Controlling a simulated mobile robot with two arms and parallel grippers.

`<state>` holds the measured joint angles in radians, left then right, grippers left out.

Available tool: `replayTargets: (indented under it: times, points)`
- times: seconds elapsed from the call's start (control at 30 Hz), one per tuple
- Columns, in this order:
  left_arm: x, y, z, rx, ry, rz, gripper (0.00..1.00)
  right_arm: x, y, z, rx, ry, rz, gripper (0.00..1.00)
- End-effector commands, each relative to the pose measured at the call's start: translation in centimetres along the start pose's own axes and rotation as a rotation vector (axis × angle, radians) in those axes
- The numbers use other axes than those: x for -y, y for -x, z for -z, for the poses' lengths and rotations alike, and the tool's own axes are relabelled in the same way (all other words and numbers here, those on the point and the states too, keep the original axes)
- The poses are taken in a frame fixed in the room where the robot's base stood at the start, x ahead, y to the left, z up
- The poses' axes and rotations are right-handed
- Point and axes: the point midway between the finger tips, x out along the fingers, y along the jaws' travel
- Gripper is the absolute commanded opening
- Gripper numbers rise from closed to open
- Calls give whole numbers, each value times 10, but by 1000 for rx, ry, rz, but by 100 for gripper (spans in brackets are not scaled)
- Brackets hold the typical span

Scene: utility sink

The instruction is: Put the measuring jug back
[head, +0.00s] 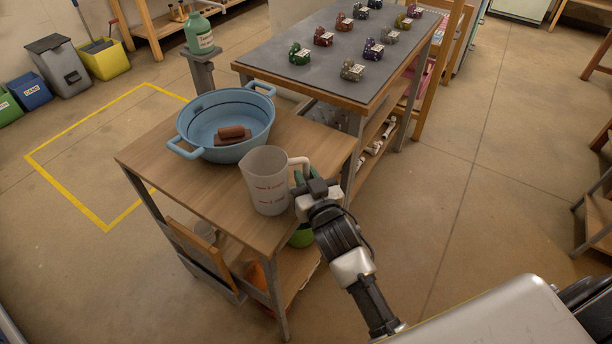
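The measuring jug (266,184) is translucent white with red markings. It stands upright on the wooden table (185,188), near its right front corner, with its handle (300,161) toward the right. My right gripper (306,175) is at the handle, with greenish fingertips on either side of its lower part. The gripper body hides part of the handle, so I cannot tell whether the fingers are closed on it. My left gripper is not in view.
A blue two-handled basin (188,128) with a brown block and brush-like piece (232,133) inside stands behind the jug. A green bottle (199,36) is on a post beyond. A grey-topped table (345,75) holds several labelled items. Open floor lies right.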

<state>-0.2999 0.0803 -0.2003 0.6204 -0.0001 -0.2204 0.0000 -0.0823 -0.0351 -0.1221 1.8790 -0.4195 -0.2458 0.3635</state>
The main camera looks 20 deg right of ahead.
Motion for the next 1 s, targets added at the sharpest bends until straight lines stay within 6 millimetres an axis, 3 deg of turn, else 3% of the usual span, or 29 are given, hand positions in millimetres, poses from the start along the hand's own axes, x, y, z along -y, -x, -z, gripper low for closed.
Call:
replayTargets:
  times: [0.13,0.47,1.0]
  points:
    - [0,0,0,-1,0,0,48,0,0,0,0,0,0,40]
    - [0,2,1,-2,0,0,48,0,2,4,1,0,0,40]
    - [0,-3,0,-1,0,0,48,0,103,2,3,-1,-1,40]
